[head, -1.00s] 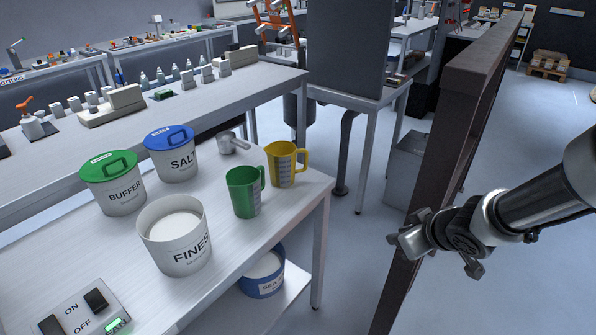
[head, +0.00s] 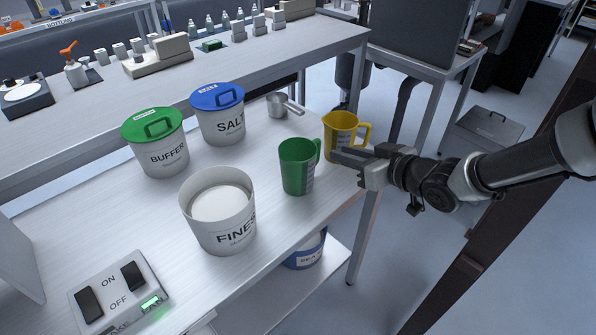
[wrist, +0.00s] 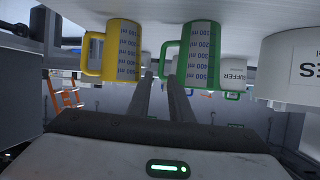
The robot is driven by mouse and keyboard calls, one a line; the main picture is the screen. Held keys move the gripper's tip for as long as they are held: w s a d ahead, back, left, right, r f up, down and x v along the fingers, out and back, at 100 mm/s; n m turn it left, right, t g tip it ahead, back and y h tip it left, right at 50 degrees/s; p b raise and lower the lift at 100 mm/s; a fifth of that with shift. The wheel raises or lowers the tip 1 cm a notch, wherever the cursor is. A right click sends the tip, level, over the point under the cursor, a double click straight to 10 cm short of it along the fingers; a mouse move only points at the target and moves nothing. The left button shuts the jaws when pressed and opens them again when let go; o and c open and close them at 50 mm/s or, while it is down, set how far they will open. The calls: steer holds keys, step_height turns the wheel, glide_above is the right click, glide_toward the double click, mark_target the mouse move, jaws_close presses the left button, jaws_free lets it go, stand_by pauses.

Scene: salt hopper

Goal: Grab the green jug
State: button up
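The green jug (head: 299,167) stands upright on the white table near its right edge, with its handle toward the right. It also shows in the wrist view (wrist: 201,55), where the picture is upside down. My gripper (head: 338,157) is at the table's right edge, to the right of the green jug and in front of the yellow jug (head: 342,137). Its two fingers (wrist: 160,80) are apart with nothing between them. In the wrist view they point toward the green jug's handle and the gap beside the yellow jug. No contact with the green jug shows.
The open FINES tub (head: 217,236) stands left of the green jug. The BUFFER tub (head: 161,160) and SALT tub (head: 221,127) are behind it, with a metal scoop (head: 281,108) at the back. A switch box (head: 120,296) is at the front left.

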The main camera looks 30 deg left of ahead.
mark_target(318, 160)
steer(key=b+x, duration=0.1)
steer(key=x, duration=0.2)
steer(key=b+x, duration=0.1)
steer(key=x, duration=0.3)
steer(key=f+b+x, duration=0.1)
steer(key=x, duration=0.2)
steer(key=shift+s+a+f+b, duration=0.1)
steer(key=shift+s+a+b, duration=0.05)
steer(key=shift+b, duration=0.15)
steer(key=shift+c, duration=0.2)
jaws_close()
